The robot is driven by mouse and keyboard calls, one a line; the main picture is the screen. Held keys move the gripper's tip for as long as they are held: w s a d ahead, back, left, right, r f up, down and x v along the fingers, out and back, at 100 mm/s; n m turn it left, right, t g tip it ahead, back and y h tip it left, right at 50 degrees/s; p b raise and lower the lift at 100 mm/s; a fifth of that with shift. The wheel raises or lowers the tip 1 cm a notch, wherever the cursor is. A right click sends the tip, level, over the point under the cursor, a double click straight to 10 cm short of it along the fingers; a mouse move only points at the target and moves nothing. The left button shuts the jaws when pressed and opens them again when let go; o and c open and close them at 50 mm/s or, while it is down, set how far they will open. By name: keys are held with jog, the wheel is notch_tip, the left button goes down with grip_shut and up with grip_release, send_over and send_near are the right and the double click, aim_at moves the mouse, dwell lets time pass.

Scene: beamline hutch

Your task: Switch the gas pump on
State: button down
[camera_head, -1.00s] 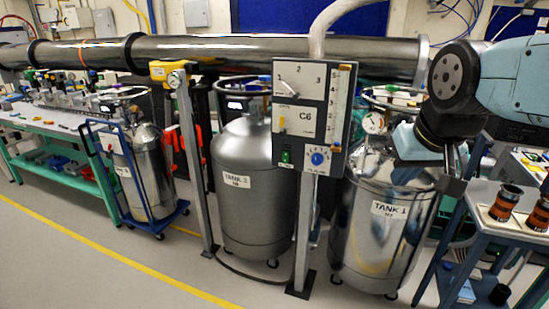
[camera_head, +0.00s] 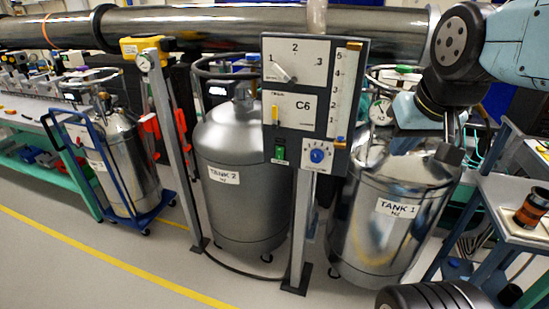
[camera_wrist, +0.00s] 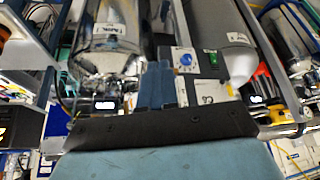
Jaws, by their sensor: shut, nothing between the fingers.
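A grey control panel (camera_head: 334,60) marked C6 stands on a post. It has a white selector knob (camera_head: 285,73) with positions 1, 2 and 3, pointing nearer 1 than 2. It also has a yellow lever (camera_head: 275,114), a green rocker switch (camera_head: 279,153), a blue dial (camera_head: 318,155) and a vertical 1-5 scale. No label readable here names the gas pump. My gripper (camera_head: 453,135) is shut and empty, right of the panel and in front of Tank 1. In the wrist view my gripper (camera_wrist: 156,75) points toward the inverted panel, where the blue dial (camera_wrist: 186,59) and green switch (camera_wrist: 211,57) show, apart from it.
Tank 2 (camera_head: 240,205) stands behind the panel's post, Tank 1 (camera_head: 365,235) to its right. A steel pipe (camera_head: 230,35) runs above. A cart (camera_head: 510,200) stands at right, a blue trolley with a tank (camera_head: 120,165) at left.

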aim_at(279, 158)
jog(key=w+a+f+n+g+h, duration=0.2)
jog(key=w+a+f+n+h, duration=0.1)
jog(key=w+f+n+h, duration=1)
jog(key=w+a+f+n+t+y, duration=0.3)
jog(key=a+f+n+t, duration=0.3)
jog(key=a+n, duration=0.3)
jog(key=w+a+f+n+t+y, duration=0.4)
jog(key=a+f+n+t, duration=0.2)
jog(key=a+n, duration=0.4)
jog(key=a, duration=0.3)
jog(key=shift+w+a+f, duration=0.25)
jog(key=shift+w+f, duration=0.05)
jog(key=shift+w, duration=0.1)
jog(key=shift+w, duration=0.15)
jog(key=x, duration=1.3)
jog(key=shift+w+d+f, duration=0.1)
jog(key=shift+w, duration=0.25)
